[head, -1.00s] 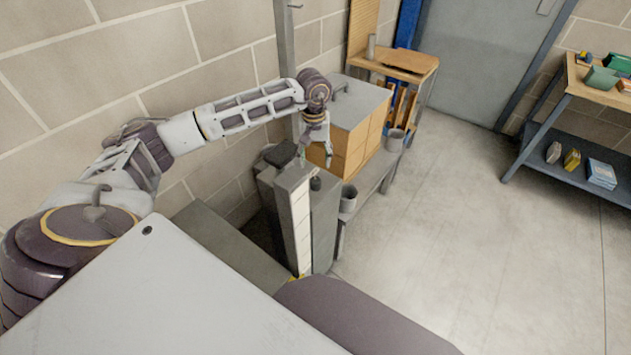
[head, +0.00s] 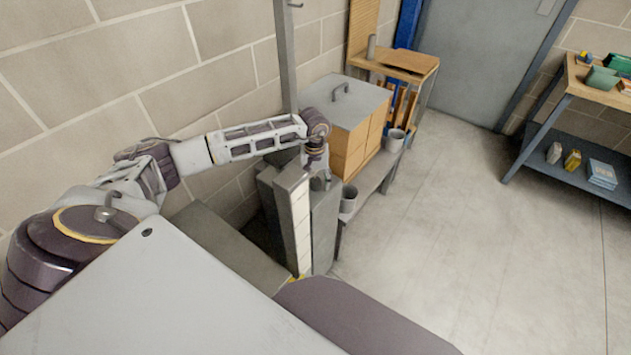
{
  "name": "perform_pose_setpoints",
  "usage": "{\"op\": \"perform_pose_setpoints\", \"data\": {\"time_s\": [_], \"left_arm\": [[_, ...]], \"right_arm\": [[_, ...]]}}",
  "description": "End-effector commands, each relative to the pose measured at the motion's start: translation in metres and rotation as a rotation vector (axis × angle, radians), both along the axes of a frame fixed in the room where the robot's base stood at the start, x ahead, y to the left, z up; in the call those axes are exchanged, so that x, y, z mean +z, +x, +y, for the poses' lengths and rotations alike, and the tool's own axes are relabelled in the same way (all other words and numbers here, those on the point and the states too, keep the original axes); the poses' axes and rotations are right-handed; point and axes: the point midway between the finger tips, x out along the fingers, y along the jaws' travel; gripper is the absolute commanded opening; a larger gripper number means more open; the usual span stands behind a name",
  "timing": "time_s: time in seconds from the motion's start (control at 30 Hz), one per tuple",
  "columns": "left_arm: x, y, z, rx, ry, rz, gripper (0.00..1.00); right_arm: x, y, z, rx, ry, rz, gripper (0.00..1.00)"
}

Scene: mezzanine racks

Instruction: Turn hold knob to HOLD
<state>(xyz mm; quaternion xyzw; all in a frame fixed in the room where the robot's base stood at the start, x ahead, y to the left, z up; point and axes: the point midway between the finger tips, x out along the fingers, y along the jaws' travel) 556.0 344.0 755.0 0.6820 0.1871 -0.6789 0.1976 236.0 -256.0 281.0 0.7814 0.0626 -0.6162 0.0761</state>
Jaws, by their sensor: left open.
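A narrow grey cabinet (head: 290,182) with a pale panelled strip (head: 302,228) down one side stands below my left arm. A second grey post (head: 325,225) stands against its right side. My left gripper (head: 319,178) points down at the tops of these two, with its fingers open. It is small in the picture, and I cannot tell whether it touches anything. No hold knob can be made out; the gripper covers the spot where a small dark knob-like piece showed before. My right gripper is out of view.
A block wall is at the left. A shelf table (head: 575,110) stands far right. The floor (head: 460,220) between is clear.

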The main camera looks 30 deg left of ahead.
Motion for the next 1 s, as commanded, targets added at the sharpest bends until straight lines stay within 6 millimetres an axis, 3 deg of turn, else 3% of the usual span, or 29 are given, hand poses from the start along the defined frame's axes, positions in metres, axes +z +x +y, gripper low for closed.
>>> {"op": "perform_pose_setpoints", "data": {"time_s": [0.27,0.63,1.0], "left_arm": [[-0.001,-0.0001,-0.0003,-0.001,0.0,0.0,0.57],[-0.0008,-0.0001,-0.0003,-0.001,0.0,0.0,0.12],[-0.0009,-0.0001,-0.0003,0.029,0.0,0.0,0.1]], "right_arm": [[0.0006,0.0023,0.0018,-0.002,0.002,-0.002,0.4],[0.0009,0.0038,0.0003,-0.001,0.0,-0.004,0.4],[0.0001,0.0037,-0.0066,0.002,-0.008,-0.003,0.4]]}}
